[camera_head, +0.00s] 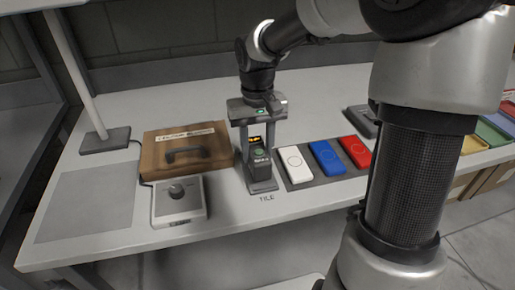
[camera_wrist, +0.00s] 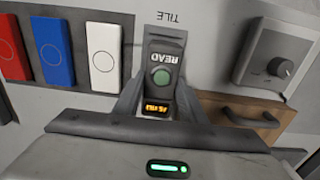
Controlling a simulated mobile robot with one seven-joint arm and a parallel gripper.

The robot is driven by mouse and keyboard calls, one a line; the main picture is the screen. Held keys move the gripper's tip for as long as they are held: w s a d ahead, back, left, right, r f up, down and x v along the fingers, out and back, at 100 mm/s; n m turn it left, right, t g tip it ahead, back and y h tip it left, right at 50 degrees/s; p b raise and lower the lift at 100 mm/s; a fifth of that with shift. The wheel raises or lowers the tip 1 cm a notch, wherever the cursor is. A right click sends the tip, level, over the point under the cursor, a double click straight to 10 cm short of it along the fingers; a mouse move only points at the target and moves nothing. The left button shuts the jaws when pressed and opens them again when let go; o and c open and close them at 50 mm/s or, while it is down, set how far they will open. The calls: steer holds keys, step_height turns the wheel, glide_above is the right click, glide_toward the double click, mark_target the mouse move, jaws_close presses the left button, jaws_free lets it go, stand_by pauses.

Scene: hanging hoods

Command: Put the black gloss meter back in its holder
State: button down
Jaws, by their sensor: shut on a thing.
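The black gloss meter (camera_head: 259,167) stands upright near the middle of the table, with a green button and a lit orange display. In the wrist view the meter (camera_wrist: 163,58) shows the word READ. My gripper (camera_head: 258,150) is shut on the meter from above, with one finger on each side; the fingers also show in the wrist view (camera_wrist: 160,100). A grey holder (camera_head: 263,187) lies under the meter, behind the printed word TILE; its front edge shows in the wrist view (camera_wrist: 166,31). Whether the meter's bottom is fully seated is hidden.
White (camera_head: 295,163), blue (camera_head: 326,157) and red (camera_head: 356,152) blocks lie on a dark mat just right. A grey knob box (camera_head: 180,203) and a brown case (camera_head: 187,148) stand left. A lamp post base (camera_head: 105,140) is at far left. A grey mat (camera_head: 85,208) lies bare.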

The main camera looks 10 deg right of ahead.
steer(key=shift+f+b, duration=0.4)
steer(key=shift+f, duration=0.15)
stand_by(0.4)
steer(key=c, duration=1)
jaws_free()
steer(key=shift+c, duration=0.2)
step_height(320, 180, up, 17)
steer(key=p, duration=0.4)
steer(key=shift+r+p, duration=0.2)
steer(key=shift+p, duration=0.15)
